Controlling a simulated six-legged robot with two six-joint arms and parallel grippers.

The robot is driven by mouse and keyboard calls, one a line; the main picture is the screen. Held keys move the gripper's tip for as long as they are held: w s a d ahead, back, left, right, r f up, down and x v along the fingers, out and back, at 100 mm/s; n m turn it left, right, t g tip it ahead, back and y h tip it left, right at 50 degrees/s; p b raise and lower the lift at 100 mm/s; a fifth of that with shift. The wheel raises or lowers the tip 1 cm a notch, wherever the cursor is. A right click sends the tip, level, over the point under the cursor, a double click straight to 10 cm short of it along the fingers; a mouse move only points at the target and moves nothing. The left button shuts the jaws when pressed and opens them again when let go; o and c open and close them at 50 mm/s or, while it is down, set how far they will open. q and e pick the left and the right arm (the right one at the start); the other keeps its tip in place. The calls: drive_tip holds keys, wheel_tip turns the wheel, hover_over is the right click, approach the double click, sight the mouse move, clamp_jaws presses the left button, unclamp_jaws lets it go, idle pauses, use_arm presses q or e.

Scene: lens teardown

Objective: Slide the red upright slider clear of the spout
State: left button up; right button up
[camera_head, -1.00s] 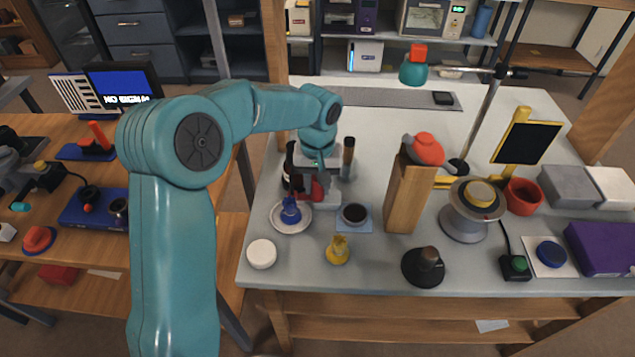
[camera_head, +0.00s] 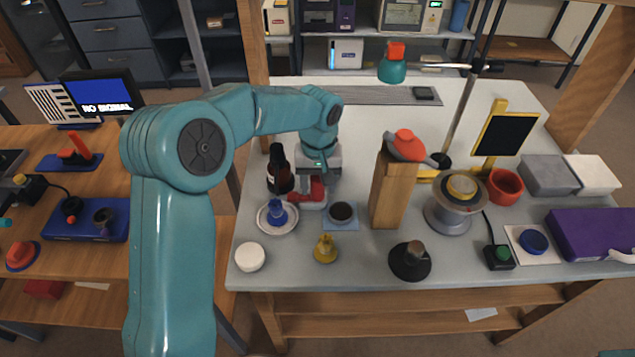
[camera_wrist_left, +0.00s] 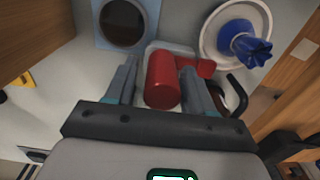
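The red upright slider (camera_head: 317,189) stands on a pale grey base (camera_head: 313,205) at the left part of the table. In the left wrist view its red cylinder (camera_wrist_left: 163,80) rises between my fingers, with a short red stub (camera_wrist_left: 205,67) at its right. My left gripper (camera_head: 317,172) is over it with the fingers on either side. In the left wrist view my left gripper (camera_wrist_left: 160,84) looks open, with a gap at the left finger; the right finger is very close to the cylinder or touching it. I cannot clearly pick out the spout. My right gripper is out of view.
A dark bottle (camera_head: 279,172) stands close left of the gripper. A white dish (camera_head: 264,220) with a blue knob (camera_head: 277,212), a dark cup (camera_head: 342,212) and a yellow piece (camera_head: 325,249) lie in front. A wooden block (camera_head: 391,193) stands to the right.

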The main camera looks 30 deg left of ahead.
use_arm(q)
wheel_tip(320, 180, up, 16)
drive_tip(key=p, duration=0.2)
drive_tip(key=shift+r, duration=0.2)
idle(0.4)
